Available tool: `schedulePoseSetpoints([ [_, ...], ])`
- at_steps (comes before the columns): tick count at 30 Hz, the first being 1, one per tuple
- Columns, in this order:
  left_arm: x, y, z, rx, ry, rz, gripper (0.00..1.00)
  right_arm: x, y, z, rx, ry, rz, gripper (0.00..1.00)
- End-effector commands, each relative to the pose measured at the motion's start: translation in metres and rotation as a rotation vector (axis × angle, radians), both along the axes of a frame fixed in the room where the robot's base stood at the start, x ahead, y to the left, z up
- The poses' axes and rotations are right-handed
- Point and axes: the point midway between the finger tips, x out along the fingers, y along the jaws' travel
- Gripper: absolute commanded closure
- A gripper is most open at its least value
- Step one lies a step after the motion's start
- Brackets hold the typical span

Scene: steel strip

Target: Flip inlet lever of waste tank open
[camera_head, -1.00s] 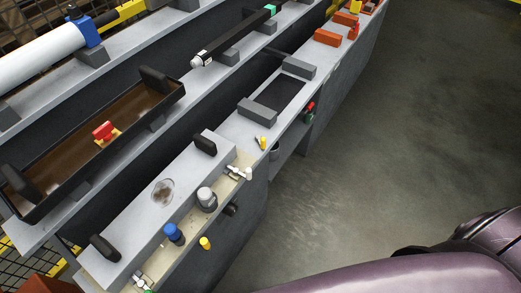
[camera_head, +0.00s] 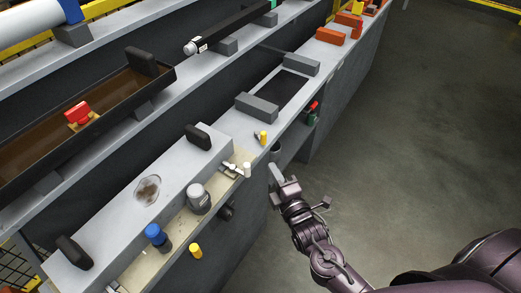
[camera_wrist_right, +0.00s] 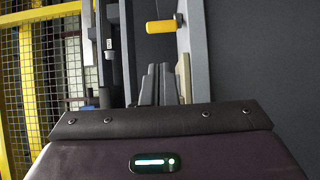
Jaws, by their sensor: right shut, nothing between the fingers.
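A long grey tank (camera_head: 118,213) with black handles and a round stained window stands on the near ledge. I take it to be the waste tank. A small white lever-like fitting (camera_head: 236,168) sits by its right end; whether it is the inlet lever, and its exact position, are too small to tell. My right gripper (camera_head: 277,178) is shut and empty, off the ledge's front edge, to the right of the fitting and apart from it. Its fingers (camera_wrist_right: 160,86) point away in the right wrist view. My left gripper is out of view.
A blue-capped fitting (camera_head: 157,236), a grey-capped cylinder (camera_head: 199,199) and a yellow knob (camera_head: 195,251) line the tank's front. A yellow cylinder (camera_wrist_right: 160,26) shows ahead of the fingers. Grey blocks (camera_head: 257,107) stand farther along the ledge. The floor (camera_head: 400,130) at right is clear.

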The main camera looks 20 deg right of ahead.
Motion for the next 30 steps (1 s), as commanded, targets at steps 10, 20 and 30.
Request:
schedulePoseSetpoints([
  [10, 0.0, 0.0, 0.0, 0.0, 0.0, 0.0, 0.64, 0.008, 0.0, 0.0, 0.002, 0.0, -0.001, 1.0],
  [20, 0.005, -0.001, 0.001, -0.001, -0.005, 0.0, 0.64, 0.065, 0.004, 0.0, 0.003, -0.001, -0.001, 1.0],
  [30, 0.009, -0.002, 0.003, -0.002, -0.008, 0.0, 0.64, 0.099, 0.007, -0.001, 0.003, 0.003, 0.0, 1.0],
])
